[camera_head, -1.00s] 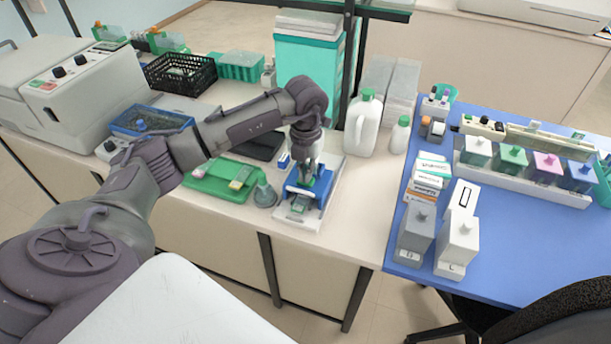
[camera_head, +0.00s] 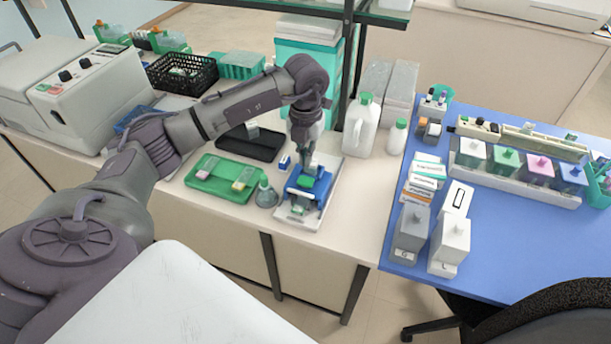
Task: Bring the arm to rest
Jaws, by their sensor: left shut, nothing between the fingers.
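My left arm (camera_head: 235,105) reaches in from the left over the white bench and bends down at its wrist. My left gripper (camera_head: 304,163) is shut and empty, pointing down just above a blue and white device with a green top (camera_head: 305,188). I cannot tell whether the fingertips touch the device. My right gripper is not in view.
A white jug (camera_head: 361,128) stands behind right. A blue table (camera_head: 500,240) holds bottles and staining jars.

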